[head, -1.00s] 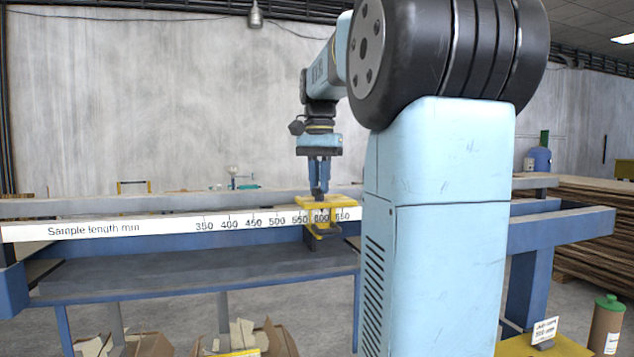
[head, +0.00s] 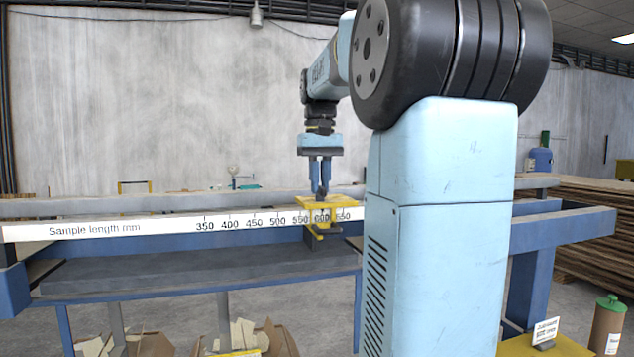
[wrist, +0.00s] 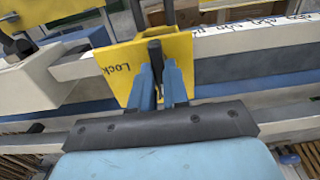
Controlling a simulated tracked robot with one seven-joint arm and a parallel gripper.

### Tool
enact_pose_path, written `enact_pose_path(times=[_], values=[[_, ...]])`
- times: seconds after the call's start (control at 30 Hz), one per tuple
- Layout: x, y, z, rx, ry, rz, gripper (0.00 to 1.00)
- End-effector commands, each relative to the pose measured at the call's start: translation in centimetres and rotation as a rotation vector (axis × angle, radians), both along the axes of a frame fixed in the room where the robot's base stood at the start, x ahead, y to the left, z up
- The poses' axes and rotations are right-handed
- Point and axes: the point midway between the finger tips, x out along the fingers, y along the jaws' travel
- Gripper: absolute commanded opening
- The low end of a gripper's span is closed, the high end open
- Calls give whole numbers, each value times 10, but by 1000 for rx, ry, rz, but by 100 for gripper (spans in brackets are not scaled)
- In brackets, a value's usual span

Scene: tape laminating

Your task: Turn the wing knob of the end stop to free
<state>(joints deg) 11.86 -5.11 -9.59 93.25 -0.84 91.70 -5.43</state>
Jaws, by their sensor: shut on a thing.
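The yellow end stop (head: 317,204) sits on the white scale rail (head: 140,228), around the 550 to 600 marks. In the wrist view its yellow plate (wrist: 120,72) shows the printed word "Lock". The dark wing knob (wrist: 155,55) stands up from the plate, between my fingers. My gripper (head: 320,190) points straight down over the stop. In the wrist view my gripper (wrist: 158,80) is shut on the wing knob. The fingers hide part of the knob and of the plate, and any other label there is hidden.
The blue bench frame (head: 200,280) runs below the rail. A grey beam (head: 120,207) lies behind it. Cardboard boxes (head: 150,343) stand on the floor below. A green-capped container (head: 606,325) and a small sign (head: 546,331) are at the lower right.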

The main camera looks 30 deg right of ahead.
Motion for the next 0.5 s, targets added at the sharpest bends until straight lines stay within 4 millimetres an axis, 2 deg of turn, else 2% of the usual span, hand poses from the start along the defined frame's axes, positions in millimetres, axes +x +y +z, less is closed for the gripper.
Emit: enact_pose_path(times=[0.47, 0.5], values=[[1, 0, -2, 0, 1, 15, 0], [1, 0, -2, 0, 1, 15, 17]])
